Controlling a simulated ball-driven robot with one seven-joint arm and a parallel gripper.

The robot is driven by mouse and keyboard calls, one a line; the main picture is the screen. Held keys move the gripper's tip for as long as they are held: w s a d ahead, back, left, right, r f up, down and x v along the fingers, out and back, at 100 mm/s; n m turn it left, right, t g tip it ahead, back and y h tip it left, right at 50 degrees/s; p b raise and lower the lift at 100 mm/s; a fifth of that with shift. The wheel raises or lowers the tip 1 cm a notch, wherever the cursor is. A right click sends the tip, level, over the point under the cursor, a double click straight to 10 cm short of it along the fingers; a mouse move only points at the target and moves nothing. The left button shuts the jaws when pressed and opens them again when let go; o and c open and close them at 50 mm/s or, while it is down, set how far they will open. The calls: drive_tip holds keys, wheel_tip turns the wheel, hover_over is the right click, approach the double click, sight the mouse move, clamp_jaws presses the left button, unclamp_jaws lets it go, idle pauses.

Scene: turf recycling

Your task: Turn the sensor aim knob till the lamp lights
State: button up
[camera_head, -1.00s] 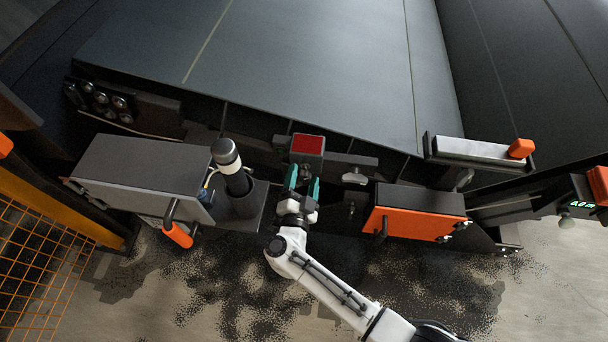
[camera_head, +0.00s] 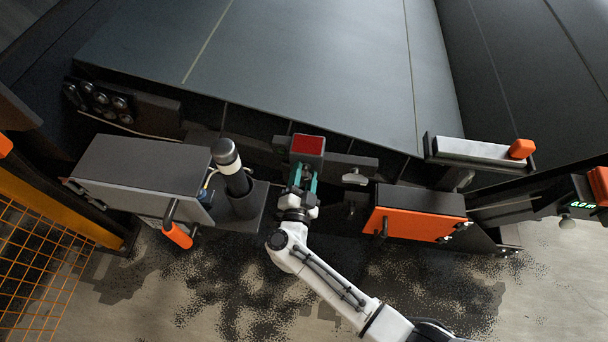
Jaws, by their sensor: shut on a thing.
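A dark box with a red square face (camera_head: 307,144) stands at the conveyor's near edge, in the middle of the view. I take it to be the sensor. My gripper (camera_head: 304,176) is directly below this box in the picture, with its teal fingers pointing up toward it. The fingers are shut on the sensor aim knob, which they and the gripper body mostly hide. A dark post with a white band (camera_head: 227,158) stands to the left. I cannot tell whether it is the lamp, and no glow shows on it.
A grey box (camera_head: 140,160) and an orange-handled lever (camera_head: 178,235) are on the left. An orange-fronted box (camera_head: 410,222) is close on the right. The wide dark belt (camera_head: 310,70) lies behind. An orange mesh guard (camera_head: 40,265) stands at lower left.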

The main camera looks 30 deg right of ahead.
drive_tip(key=shift+c, duration=0.5)
drive_tip(key=shift+m, duration=1.3)
drive_tip(key=o, duration=1)
drive_tip(key=shift+o, duration=0.2)
drive_tip(key=shift+s, duration=0.1)
drive_tip(key=v, duration=1)
drive_tip(key=shift+s+a+p, duration=0.2)
drive_tip(key=shift+s+p, duration=0.05)
drive_tip(key=shift+p, duration=0.2)
drive_tip(key=shift+f, duration=0.1)
